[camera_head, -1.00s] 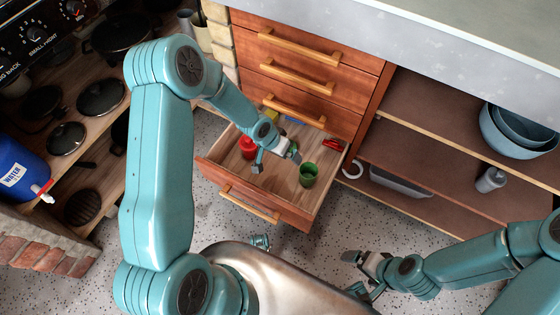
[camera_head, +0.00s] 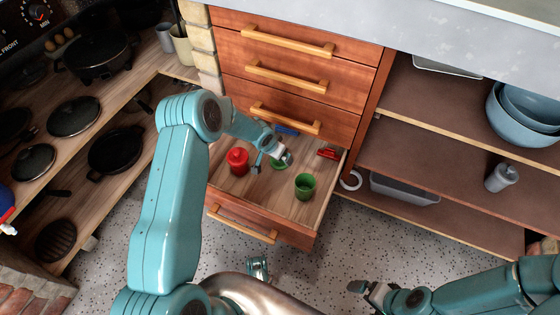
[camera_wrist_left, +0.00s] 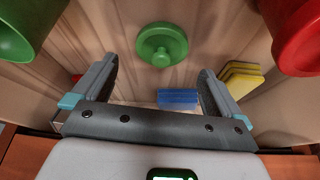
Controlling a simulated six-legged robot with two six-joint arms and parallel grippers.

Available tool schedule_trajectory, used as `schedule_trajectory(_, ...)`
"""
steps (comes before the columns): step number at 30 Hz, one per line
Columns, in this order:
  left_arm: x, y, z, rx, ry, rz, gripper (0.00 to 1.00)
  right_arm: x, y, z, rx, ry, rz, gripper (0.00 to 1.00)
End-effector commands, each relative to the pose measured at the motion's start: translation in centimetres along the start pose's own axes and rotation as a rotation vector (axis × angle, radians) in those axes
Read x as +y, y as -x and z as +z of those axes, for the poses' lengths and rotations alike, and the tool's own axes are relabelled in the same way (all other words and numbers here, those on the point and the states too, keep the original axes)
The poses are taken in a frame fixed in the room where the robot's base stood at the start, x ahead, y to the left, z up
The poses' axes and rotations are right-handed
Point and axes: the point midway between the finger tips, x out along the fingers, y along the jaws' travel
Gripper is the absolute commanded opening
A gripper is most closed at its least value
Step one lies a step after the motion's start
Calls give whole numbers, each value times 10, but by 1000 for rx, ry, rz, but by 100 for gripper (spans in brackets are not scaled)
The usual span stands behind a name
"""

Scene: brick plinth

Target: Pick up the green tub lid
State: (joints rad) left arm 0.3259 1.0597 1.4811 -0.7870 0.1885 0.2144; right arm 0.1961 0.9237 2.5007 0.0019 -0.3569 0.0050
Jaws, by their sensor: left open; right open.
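The green tub lid (camera_wrist_left: 162,44) is a round disc with a knob, lying on the floor of the open drawer (camera_head: 220,190). In the head view the lid (camera_head: 279,165) is partly hidden by my left gripper (camera_head: 272,162). That gripper is open and empty above the drawer floor. In the left wrist view the lid lies beyond the two spread fingertips (camera_wrist_left: 158,68), apart from them. The green tub (camera_head: 305,186) stands open-topped to the right of the lid. My right gripper (camera_head: 362,292) is open, outside the drawer at the lower right.
In the drawer, a red tub (camera_head: 238,161) stands left of the lid. A blue block (camera_wrist_left: 177,98), a yellow block (camera_wrist_left: 240,78) and a red object (camera_head: 328,153) lie nearby. Shelves with blue bowls (camera_head: 520,115) stand right, shelves with pans (camera_head: 115,152) left.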

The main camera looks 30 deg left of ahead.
Motion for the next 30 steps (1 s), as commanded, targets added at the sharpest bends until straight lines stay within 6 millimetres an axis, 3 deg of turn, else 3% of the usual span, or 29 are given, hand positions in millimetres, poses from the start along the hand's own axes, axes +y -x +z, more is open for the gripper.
schedule_trajectory(9,-2,-48,2,0,-2,1,100,9,-19,-6,15,-9,1,100)
schedule_trajectory(18,-2,-52,1,0,-2,2,100,9,-18,-7,20,-9,1,100)
schedule_trajectory(19,-2,-52,1,0,-2,2,94,9,-18,-7,20,-9,1,100)
schedule_trajectory(23,-2,-52,1,0,-2,2,52,9,-18,-7,20,-9,1,100)
schedule_trajectory(30,-2,-51,1,0,-2,2,52,9,-18,-7,20,-9,1,100)
